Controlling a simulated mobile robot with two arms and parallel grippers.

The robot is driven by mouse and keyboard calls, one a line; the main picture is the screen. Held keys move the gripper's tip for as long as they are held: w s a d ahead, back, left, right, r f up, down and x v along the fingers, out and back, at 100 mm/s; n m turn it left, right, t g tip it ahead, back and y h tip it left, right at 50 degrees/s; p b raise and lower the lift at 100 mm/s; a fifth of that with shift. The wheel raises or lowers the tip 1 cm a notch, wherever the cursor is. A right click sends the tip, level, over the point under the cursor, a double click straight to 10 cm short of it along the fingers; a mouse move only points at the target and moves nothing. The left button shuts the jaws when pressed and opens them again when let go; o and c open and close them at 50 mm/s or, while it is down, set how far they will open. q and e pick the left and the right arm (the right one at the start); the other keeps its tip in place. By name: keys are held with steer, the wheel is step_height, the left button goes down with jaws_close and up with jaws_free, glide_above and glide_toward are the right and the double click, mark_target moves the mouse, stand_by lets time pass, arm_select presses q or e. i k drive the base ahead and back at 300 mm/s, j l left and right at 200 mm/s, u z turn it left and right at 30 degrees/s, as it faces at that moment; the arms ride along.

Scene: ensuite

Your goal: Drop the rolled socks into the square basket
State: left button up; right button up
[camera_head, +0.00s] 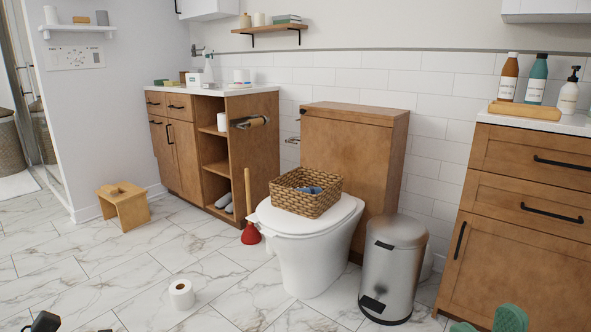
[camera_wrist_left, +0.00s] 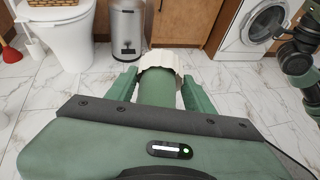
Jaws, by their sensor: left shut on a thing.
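The square basket (camera_head: 305,207) is woven brown wicker and stands on the closed toilet lid, with something blue (camera_head: 312,190) inside. A sliver of it shows at the top left of the left wrist view (camera_wrist_left: 60,3). My left gripper (camera_wrist_left: 158,88) is shut on a rounded cream bundle (camera_wrist_left: 160,62), which seems to be the rolled socks. A green rounded part lies in front of it; I cannot tell if it belongs to the bundle.
A steel pedal bin (camera_head: 390,270) stands right of the toilet (camera_head: 310,245), beside a wooden cabinet (camera_head: 520,220). A red plunger (camera_head: 250,232) and a toilet paper roll (camera_head: 181,293) are on the floor to the left. A wooden stool (camera_head: 124,204) stands farther left. Open marble floor lies in front.

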mark_target(303, 188)
steer(key=i+z, duration=0.1)
steer(key=i, duration=0.35)
steer(key=i+j+z, duration=0.15)
steer(key=i, duration=0.3)
steer(key=i+j+z, duration=0.1)
steer(key=i, duration=0.35)
steer(key=i+j+z, duration=0.15)
steer(key=i, duration=0.3)
steer(key=i+j+z, duration=0.1)
steer(key=i, duration=0.3)
steer(key=j, duration=0.1)
